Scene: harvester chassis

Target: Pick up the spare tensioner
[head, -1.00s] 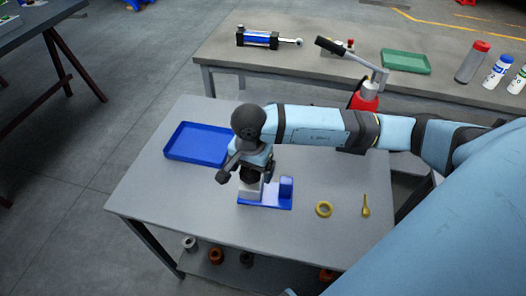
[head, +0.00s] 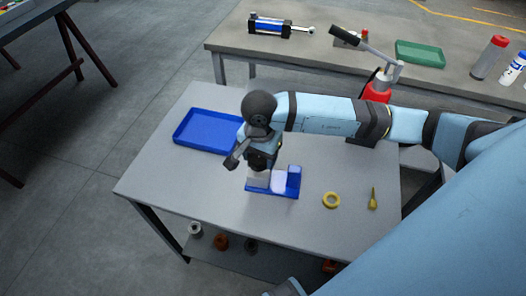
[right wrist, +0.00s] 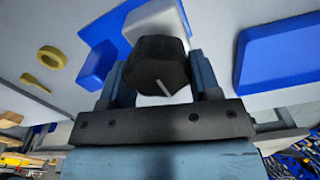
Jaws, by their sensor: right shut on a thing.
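The spare tensioner appears to be the black, faceted part (right wrist: 160,65) with a white line on its face, held between the two fingers in the right wrist view. My right gripper (head: 258,172) points down over the left part of a blue holder (head: 272,193) on the grey table and is shut on this part. In the head view the gripper and wrist largely hide it. Its underside is hidden, so I cannot tell whether it touches the holder. A pale block (right wrist: 155,18) of the holder shows close behind it. My left gripper is not in view.
An empty blue tray (head: 207,133) lies left of the gripper. A yellow ring (head: 331,200) and a small yellow tool (head: 373,198) lie to the right. The rear bench (head: 340,62) holds a cylinder (head: 280,26), a green tray (head: 420,53) and bottles. The table's front is clear.

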